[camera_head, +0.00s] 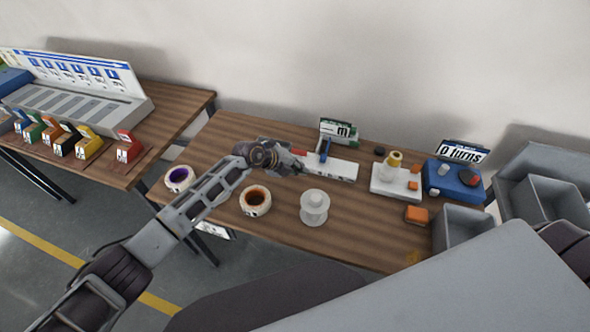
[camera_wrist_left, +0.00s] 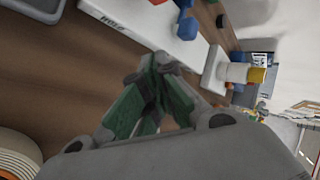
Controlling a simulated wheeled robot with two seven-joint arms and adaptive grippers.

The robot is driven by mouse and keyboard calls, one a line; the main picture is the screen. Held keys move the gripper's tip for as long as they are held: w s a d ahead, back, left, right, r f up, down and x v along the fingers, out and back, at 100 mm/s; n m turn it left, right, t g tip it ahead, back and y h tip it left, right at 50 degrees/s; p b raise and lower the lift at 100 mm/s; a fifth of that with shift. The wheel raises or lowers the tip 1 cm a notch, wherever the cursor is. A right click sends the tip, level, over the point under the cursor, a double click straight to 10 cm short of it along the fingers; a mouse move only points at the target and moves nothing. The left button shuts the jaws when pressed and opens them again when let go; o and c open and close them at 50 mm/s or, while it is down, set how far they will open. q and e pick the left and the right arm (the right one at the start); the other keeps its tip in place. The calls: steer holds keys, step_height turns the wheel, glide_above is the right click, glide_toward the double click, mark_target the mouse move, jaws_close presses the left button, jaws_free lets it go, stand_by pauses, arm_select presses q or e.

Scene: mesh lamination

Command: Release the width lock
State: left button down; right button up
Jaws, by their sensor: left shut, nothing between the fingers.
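A long white device (camera_head: 342,170) lies on the table with an upright blue lever (camera_head: 325,150) and a small red part (camera_head: 300,153) at its left end. My left gripper (camera_head: 299,167) is shut and empty, close to the device's left end; contact cannot be told. In the left wrist view, the green-padded fingertips (camera_wrist_left: 154,82) are together beside the white device (camera_wrist_left: 140,22), with bare wood below them. The blue lever (camera_wrist_left: 187,24) stands past the tips, and the red part is cut by the top edge. Which part is the width lock cannot be told. My right gripper is out of view.
Two tape rolls (camera_head: 179,179) (camera_head: 255,200) and a white spool (camera_head: 314,208) stand in front. A white block with a yellow-topped post (camera_head: 393,162) and a blue box (camera_head: 452,180) stand to the right, near grey bins (camera_head: 462,232). A green-and-white sign (camera_head: 340,131) stands behind.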

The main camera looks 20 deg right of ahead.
arm_select(q)
steer(key=s+a+r, duration=0.3)
steer(key=s+r, duration=0.1)
steer(key=r, duration=0.1)
steer(key=shift+s+a, duration=0.2)
stand_by(0.6)
steer(key=shift+r, duration=0.1)
stand_by(0.4)
